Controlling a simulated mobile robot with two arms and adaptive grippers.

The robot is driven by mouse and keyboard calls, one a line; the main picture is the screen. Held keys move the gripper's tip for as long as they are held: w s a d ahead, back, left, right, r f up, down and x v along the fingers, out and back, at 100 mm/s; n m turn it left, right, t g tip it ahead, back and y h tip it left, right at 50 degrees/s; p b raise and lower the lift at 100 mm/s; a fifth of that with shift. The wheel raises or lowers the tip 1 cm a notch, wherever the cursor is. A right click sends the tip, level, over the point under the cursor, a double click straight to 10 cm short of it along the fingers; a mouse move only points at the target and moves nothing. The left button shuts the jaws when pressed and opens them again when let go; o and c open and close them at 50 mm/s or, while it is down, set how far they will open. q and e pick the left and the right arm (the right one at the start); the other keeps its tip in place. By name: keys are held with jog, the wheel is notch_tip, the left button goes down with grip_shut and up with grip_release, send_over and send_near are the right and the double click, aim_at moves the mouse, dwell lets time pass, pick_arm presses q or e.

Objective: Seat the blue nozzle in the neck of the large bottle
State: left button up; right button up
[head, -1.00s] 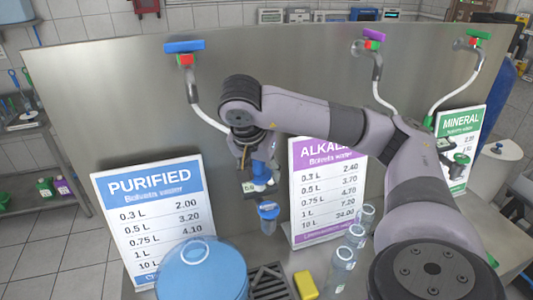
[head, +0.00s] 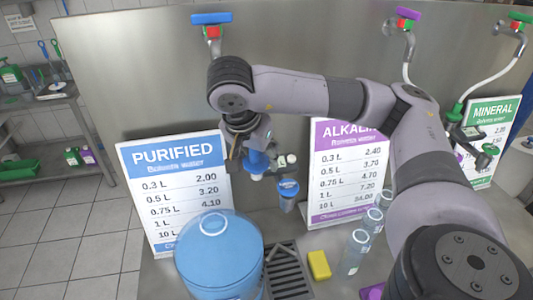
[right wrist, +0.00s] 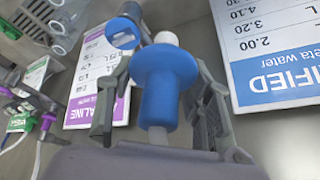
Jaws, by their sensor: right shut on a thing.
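The blue nozzle (head: 256,162) is in my right gripper (head: 250,150), high in front of the steel panel, above and behind the large bottle. In the right wrist view the nozzle (right wrist: 160,85) has a wide flange and a pale tip, and the right gripper's fingers (right wrist: 160,105) are shut on it from both sides. The large blue bottle (head: 220,262) stands upright at the lower left, its round neck (head: 213,223) on top. The nozzle is apart from the neck. My left gripper is not in view.
A blue holder (head: 288,190) hangs right of the nozzle. The PURIFIED sign (head: 180,190) stands behind the bottle, the ALKALINE sign (head: 345,170) further right. A dark drain grate (head: 287,272), yellow sponge (head: 319,265) and clear bottles (head: 355,252) are right of the large bottle.

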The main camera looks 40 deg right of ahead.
jog(key=w+a, duration=0.1)
jog(key=a, duration=1.1)
jog(key=shift+w, duration=0.35)
dwell(0.4)
jog(key=shift+d+f, duration=0.1)
jog(key=shift+f, duration=0.05)
dwell(0.3)
jog(key=shift+f+b, duration=3)
jog(key=shift+b, duration=0.15)
jog(key=shift+f+b, duration=0.3)
jog(key=shift+b, duration=0.15)
jog(key=shift+f+b, duration=1.05)
jog(key=shift+f, duration=0.05)
